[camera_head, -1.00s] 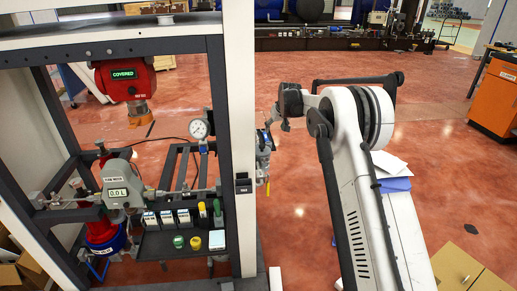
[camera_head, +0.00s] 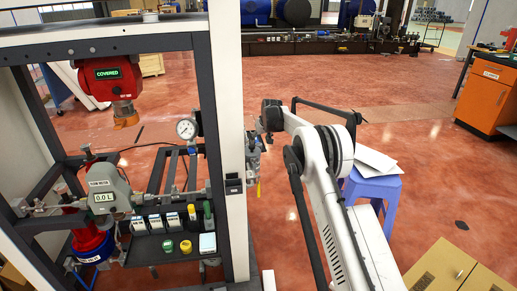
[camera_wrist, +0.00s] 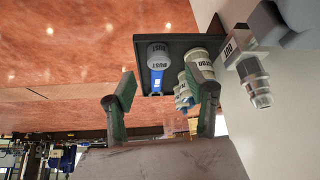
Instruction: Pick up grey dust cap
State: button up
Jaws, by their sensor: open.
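In the wrist view a grey rounded cap marked DUST (camera_wrist: 157,50) sits on a small dark tray (camera_wrist: 140,62), with a blue part also marked DUST just below it. My gripper (camera_wrist: 163,90) is open and empty. Its two green-padded fingers stand apart, short of the cap, which shows beyond the gap between them. In the head view my arm's end (camera_head: 270,116) is beside the white post, and its fingers cannot be made out. The grey cap cannot be made out in the head view.
A beige cylinder (camera_wrist: 199,66) stands beside the grey cap, behind my right finger. A metal fitting (camera_wrist: 255,80) is on the pale wall at right. In the head view the white post (camera_head: 229,130) stands between my arm and the shelf of bottles (camera_head: 165,246).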

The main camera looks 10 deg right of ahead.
aim_at(259, 144)
jog(key=shift+b+x, duration=0.75)
jog(key=shift+x, duration=1.5)
jog(key=shift+d, duration=0.1)
jog(key=shift+c, duration=0.3)
jog(key=c, duration=0.8)
